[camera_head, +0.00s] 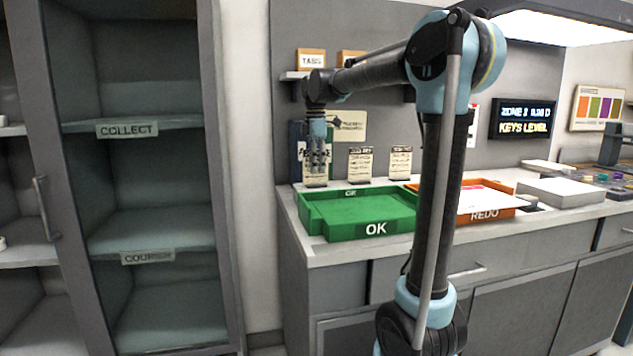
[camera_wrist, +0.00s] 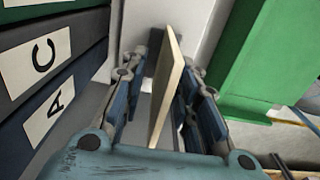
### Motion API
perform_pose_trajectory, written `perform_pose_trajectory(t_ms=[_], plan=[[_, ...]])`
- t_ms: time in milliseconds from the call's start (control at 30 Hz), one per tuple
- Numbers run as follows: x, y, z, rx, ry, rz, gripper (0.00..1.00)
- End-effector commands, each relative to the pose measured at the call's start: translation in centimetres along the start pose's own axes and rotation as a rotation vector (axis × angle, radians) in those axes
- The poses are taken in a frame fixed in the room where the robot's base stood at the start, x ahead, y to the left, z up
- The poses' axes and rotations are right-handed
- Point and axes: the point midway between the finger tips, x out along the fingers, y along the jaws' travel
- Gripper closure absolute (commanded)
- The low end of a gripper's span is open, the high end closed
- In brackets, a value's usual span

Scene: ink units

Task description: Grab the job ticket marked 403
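Three upright job tickets stand in a row on the counter behind the trays: a left one (camera_head: 316,179), a middle one (camera_head: 360,164) and a right one (camera_head: 400,162). Their print is too small to read, so I cannot tell which is marked 403. My gripper (camera_head: 317,158) points down over the left ticket and covers its upper part. In the wrist view this ticket (camera_wrist: 167,88) is a thin cream card, tilted and nearly edge-on between the fingers. A gap shows between it and the left finger; the right finger is close to it.
Dark binders with letter labels (camera_wrist: 36,60) stand close on the left in the wrist view. Shelves stand at the far left.

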Motion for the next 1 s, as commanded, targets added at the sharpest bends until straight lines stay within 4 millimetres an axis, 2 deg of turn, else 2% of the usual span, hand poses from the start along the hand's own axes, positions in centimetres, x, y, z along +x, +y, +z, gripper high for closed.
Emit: perform_pose_trajectory(t_ms=[933,1000], plan=[[0.45,0.01,-0.03,0.000,0.000,0.000,0.72],[0.45,0.01,-0.03,-0.001,0.000,0.000,0.88]])
